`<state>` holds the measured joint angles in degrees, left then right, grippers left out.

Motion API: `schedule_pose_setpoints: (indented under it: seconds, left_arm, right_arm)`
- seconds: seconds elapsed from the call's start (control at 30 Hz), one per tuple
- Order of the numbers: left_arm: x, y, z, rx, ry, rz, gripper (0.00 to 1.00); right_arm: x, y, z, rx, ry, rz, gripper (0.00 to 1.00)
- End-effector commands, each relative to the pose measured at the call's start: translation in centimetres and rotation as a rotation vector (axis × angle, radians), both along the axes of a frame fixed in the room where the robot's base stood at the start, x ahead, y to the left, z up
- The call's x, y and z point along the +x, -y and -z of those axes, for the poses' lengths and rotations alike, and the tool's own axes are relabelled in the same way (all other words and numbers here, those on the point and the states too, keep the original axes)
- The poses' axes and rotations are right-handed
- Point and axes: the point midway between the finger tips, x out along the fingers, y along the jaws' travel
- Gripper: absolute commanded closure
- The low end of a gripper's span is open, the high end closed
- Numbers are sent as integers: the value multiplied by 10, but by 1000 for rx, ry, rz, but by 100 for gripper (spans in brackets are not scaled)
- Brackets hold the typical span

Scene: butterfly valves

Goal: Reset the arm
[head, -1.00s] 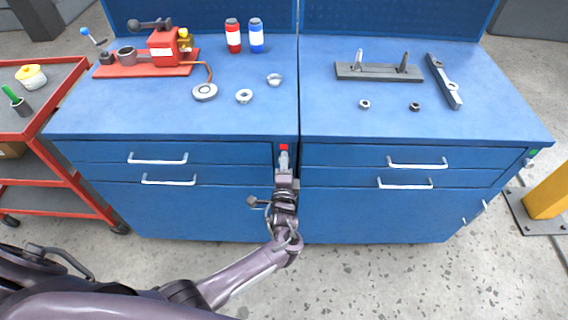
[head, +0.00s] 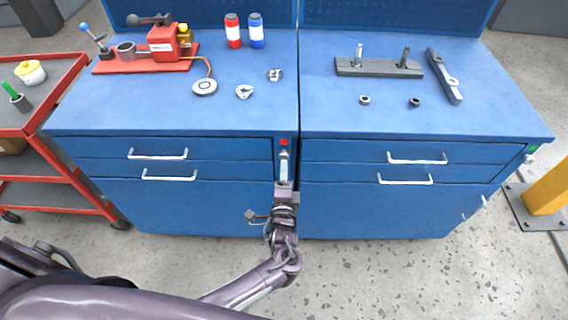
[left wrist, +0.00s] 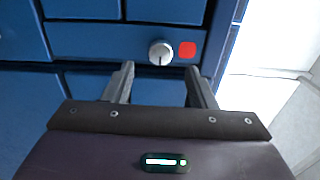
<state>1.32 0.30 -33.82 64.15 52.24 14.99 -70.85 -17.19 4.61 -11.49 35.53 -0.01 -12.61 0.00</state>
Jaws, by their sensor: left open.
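My left gripper (head: 284,174) is in front of the narrow strip between the two blue cabinets, below the bench top. In the left wrist view its two fingers (left wrist: 160,76) stand wide apart with nothing between them. Beyond the fingertips are a round silver knob (left wrist: 160,53) and a red square button (left wrist: 187,49) on the blue front. The red button also shows in the head view (head: 284,142), just above the knob (head: 284,154). The gripper appears apart from the knob. My right gripper is not in view.
The blue bench top (head: 330,115) holds a red fixture (head: 160,50), two bottles, small metal rings and a dark bracket (head: 378,68). Drawer handles (head: 169,174) stick out on both sides. A red cart (head: 60,125) stands left, a yellow post (head: 548,192) right.

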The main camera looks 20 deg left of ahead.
Motion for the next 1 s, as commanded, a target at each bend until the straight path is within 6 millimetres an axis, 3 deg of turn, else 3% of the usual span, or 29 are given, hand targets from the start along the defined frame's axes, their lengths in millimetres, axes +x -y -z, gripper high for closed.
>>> schedule_pose_setpoints:
  seconds: [0.2, 0.77, 0.87, 0.97, 1.0]
  left_arm:
    - [-19, 5, 0, 0, 0, -1, 49]
    - [-21, 5, 2, -3, -3, 0, 49]
    - [-26, 2, 21, -42, -42, 7, 49]
    - [-40, -7, 65, -145, -135, 15, 49]
    - [-50, -11, 90, -203, -187, 15, 49]
  right_arm:
    - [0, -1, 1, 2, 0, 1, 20]
    - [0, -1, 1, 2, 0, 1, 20]
    - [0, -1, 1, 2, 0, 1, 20]
    - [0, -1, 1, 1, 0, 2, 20]
    - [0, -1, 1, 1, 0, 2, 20]
